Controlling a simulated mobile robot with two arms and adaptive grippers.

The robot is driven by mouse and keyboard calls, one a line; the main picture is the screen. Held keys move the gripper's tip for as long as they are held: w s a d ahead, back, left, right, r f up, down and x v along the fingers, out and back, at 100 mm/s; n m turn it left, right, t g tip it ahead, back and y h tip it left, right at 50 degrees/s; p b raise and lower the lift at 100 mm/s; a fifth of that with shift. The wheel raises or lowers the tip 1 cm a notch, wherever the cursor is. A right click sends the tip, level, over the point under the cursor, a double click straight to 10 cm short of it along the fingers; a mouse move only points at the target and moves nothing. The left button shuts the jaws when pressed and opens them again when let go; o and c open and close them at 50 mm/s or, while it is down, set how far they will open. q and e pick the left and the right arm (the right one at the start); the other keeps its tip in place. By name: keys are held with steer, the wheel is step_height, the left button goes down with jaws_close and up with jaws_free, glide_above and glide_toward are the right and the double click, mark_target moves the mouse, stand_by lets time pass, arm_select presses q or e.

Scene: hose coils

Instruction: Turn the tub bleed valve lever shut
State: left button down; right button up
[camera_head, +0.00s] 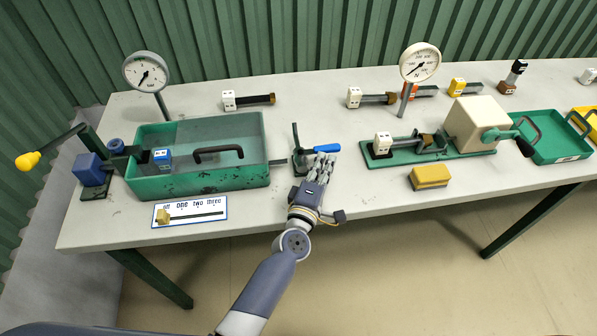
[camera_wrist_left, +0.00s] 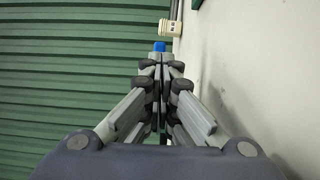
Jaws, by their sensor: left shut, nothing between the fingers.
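The bleed valve (camera_head: 301,160) stands on the bench at the right end of the green tub (camera_head: 205,182), joined to it by a short pipe. Its lever has a blue handle (camera_head: 327,148) that points right, roughly along the bench. My left gripper (camera_head: 322,164) is shut and empty, with its fingertips just in front of and below the blue handle. I cannot tell whether they touch it. In the left wrist view the blue handle tip (camera_wrist_left: 159,46) shows just beyond the closed fingertips (camera_wrist_left: 162,60). My right gripper is not in view.
A pressure gauge (camera_head: 147,72) stands behind the tub, and another gauge (camera_head: 419,63) stands to the right. A green clamp fixture (camera_head: 440,150) and a yellow sponge-like block (camera_head: 429,177) lie right of my gripper. A slider panel (camera_head: 190,212) is at the front edge.

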arm_select(q)
steer(key=shift+w+d+r, duration=0.2)
steer(key=shift+r, duration=0.3)
steer(key=shift+s, duration=0.1)
steer(key=shift+s+a+f, duration=0.1)
steer(key=shift+s+f, duration=0.2)
steer(key=shift+s, duration=0.1)
steer(key=v, duration=1.1)
steer(key=shift+s+a+f, duration=0.15)
steer(key=shift+s+a, duration=0.05)
